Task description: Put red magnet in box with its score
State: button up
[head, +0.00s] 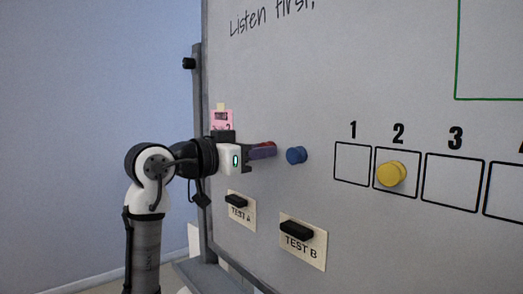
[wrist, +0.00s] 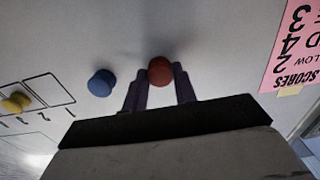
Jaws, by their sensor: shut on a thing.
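The red magnet (wrist: 160,71) is between the two fingertips of my gripper (wrist: 160,88) in the wrist view, at the whiteboard's surface. My gripper is shut on it. In the head view the gripper (head: 262,151) reaches in from the left, and only a little of the red magnet (head: 270,146) shows past the fingers. The row of boxes lies to the right: box 1 (head: 346,174) is empty, box 2 (head: 381,184) holds a yellow magnet (head: 391,173), and box 3 (head: 452,194) is empty. A fourth box is cut off at the right edge.
A blue magnet (head: 297,155) sits on the whiteboard (head: 330,90) between my gripper and box 1. A pink scores note (wrist: 292,45) is by my wrist, partly readable. Cards TEST A (head: 241,213) and TEST B (head: 305,256), each with a black block, are below.

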jog(key=shift+s+a, duration=0.15)
jog(key=shift+a, duration=0.05)
jog(key=shift+s+a, duration=0.3)
jog(key=shift+a, duration=0.15)
jog(key=shift+s, duration=0.1)
jog(key=shift+v, duration=2.6)
